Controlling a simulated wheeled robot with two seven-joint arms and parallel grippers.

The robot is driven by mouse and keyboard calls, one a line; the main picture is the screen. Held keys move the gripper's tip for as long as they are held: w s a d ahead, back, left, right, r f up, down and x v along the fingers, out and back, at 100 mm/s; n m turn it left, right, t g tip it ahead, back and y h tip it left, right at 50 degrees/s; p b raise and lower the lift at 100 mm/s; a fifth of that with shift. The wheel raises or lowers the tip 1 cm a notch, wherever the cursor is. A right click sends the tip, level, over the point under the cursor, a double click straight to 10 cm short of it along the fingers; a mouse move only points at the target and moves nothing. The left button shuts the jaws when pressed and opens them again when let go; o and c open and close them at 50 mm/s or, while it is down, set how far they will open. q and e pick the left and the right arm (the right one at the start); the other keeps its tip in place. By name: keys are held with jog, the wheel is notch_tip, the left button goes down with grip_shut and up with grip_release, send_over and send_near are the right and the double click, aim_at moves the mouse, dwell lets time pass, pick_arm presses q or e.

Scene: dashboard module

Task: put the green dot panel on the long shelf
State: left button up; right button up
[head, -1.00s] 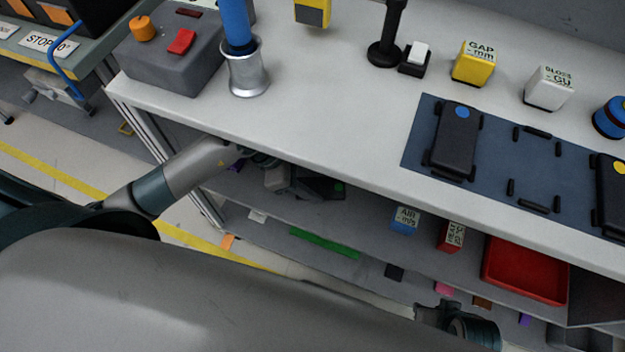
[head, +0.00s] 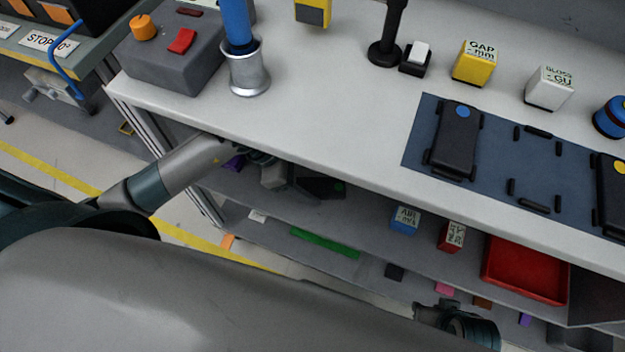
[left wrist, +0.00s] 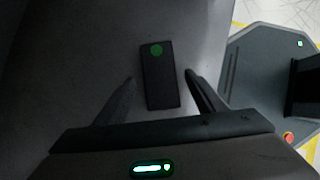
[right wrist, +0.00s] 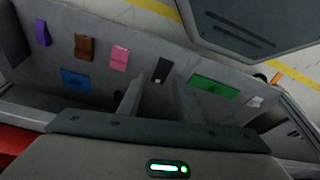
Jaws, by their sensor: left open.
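The green dot panel (left wrist: 160,85) is a dark flat rectangle with a green disc near one end. In the left wrist view it lies on a grey shelf surface (left wrist: 90,60). In the head view the panel (head: 321,187) is in shadow on the shelf (head: 370,210) under the white tabletop. My left gripper (left wrist: 158,78) is open, with a finger on each side of the panel and gaps between. In the head view the left gripper (head: 285,180) is partly hidden by the tabletop edge. My right gripper (right wrist: 158,84) is open and empty, low in front of the shelves.
A blue box (head: 405,219), a red box (head: 451,236) and a red tray (head: 522,270) stand along the shelf to the right. A lower shelf holds a green strip (head: 325,243) and small coloured pieces. On the tabletop, two dark panels lie on a blue mat (head: 484,190).

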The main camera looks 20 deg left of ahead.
pick_arm(q)
jog(key=s+a, duration=0.1)
jog(key=a, duration=0.2)
jog(key=s+a+b, duration=0.1)
jog(key=a, duration=0.3)
jog(key=s+a, duration=0.2)
jog(key=a, duration=0.1)
jog(key=shift+a+f, duration=0.1)
jog(key=shift+a, duration=0.05)
jog(key=shift+s+a, duration=0.15)
jog(key=shift+a, duration=0.35)
pick_arm(e)
jog(key=shift+w+a+f+t+y, duration=0.15)
jog(key=shift+w+a+t+y, duration=0.35)
jog(key=shift+a, duration=0.45)
jog(key=shift+w, duration=0.3)
